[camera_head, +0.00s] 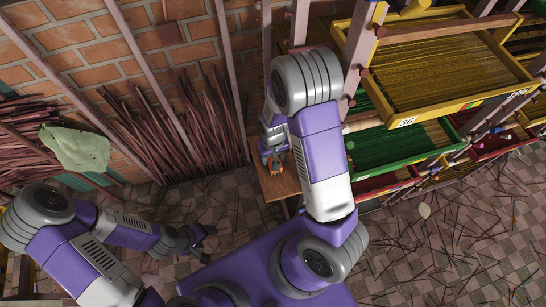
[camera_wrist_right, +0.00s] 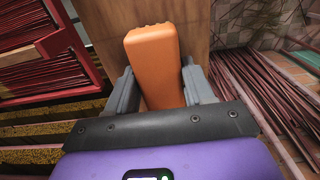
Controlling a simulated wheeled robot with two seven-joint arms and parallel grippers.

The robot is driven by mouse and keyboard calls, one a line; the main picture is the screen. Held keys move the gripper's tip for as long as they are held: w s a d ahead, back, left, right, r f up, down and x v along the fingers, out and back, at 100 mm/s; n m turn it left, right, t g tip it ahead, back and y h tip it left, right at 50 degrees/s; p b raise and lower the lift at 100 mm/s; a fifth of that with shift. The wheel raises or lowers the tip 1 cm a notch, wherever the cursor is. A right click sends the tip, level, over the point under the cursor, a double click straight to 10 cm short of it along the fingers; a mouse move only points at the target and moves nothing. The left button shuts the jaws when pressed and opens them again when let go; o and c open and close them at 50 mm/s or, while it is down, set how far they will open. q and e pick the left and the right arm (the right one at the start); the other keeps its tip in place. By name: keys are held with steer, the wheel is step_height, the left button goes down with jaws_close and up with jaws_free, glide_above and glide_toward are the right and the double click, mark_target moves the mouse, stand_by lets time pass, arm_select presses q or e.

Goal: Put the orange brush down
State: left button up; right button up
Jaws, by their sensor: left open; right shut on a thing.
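The orange brush (camera_wrist_right: 152,62) is between the two grey fingers of my right gripper (camera_wrist_right: 158,85) in the right wrist view. The gripper is shut on it, and its orange block points away from the wrist. Behind it is a brown wooden surface (camera_wrist_right: 195,25); I cannot tell whether the brush touches it. In the head view my right gripper (camera_head: 275,158) is over a small wooden table (camera_head: 283,187), and mostly hidden by my arm. My left gripper (camera_head: 203,243) is open and empty, low at the left over the floor.
Yellow (camera_head: 450,65) and green (camera_head: 400,148) racks of sticks stand right of my right arm. Bundles of dark red sticks (camera_head: 185,125) lean on the brick wall. A pale green cloth (camera_head: 75,148) lies on the left bundle. Loose sticks litter the tiled floor.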

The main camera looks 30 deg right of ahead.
steer(key=shift+f, duration=0.1)
steer(key=o, duration=0.9)
steer(key=shift+o, duration=0.2)
step_height(320, 180, up, 8)
steer(key=p, duration=0.6)
steer(key=shift+f, duration=0.1)
steer(key=shift+a, duration=0.1)
